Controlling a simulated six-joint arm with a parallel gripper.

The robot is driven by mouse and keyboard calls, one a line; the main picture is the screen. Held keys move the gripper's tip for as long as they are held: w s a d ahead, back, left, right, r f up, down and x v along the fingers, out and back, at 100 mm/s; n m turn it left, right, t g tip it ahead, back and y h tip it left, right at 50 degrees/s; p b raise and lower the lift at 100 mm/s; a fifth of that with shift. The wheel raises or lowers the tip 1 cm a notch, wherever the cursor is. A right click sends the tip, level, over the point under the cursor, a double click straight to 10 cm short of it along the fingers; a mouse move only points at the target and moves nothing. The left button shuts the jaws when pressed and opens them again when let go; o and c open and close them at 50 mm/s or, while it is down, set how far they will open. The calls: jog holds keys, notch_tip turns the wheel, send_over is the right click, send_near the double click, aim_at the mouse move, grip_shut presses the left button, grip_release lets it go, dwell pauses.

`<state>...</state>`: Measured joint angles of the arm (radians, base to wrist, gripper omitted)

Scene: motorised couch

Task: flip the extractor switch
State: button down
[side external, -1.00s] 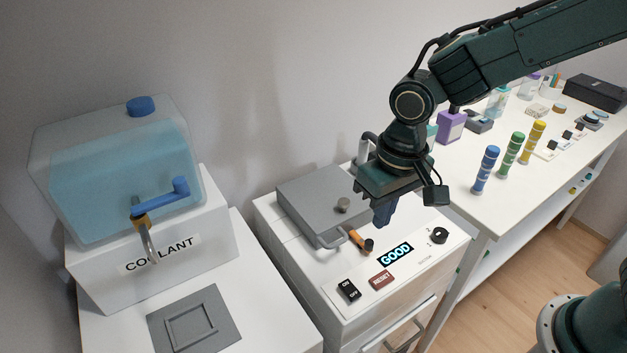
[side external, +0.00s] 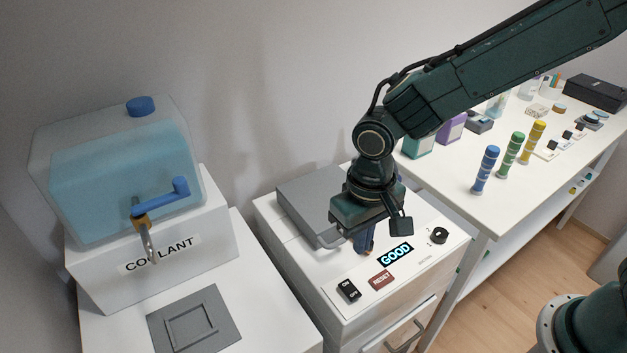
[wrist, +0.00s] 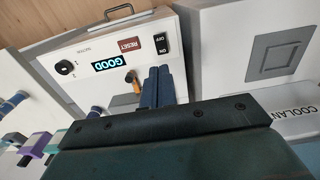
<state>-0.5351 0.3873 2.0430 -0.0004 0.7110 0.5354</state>
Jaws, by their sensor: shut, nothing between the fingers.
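A black rocker switch marked ON and OFF (side external: 348,290) is on the front left of the white machine's top panel, left of the red RESET button (side external: 381,280). In the wrist view the switch (wrist: 162,45) lies just beyond my fingertips. No label saying extractor is readable. My gripper (side external: 366,247) is shut and empty, pointing down above the panel behind the switch, apart from it. In the wrist view its blue fingers (wrist: 158,72) are together.
A lit GOOD display (side external: 396,254) and a black knob (side external: 439,236) are to the right on the panel. An orange-tipped handle (wrist: 133,85) is beside my fingers. A grey lid (side external: 308,205) lies behind; a coolant tank (side external: 120,195) stands left.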

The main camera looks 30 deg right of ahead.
aim_at(354, 293)
notch_tip(354, 293, down, 14)
jog(key=shift+r, duration=0.15)
dwell(0.7)
jog(key=shift+s+f, duration=0.1)
jog(key=shift+f, duration=0.1)
dwell(0.3)
jog(key=shift+w+r, duration=0.25)
jog(key=shift+w, duration=0.55)
jog(key=shift+r, duration=0.15)
notch_tip(354, 293, up, 14)
dwell(1.1)
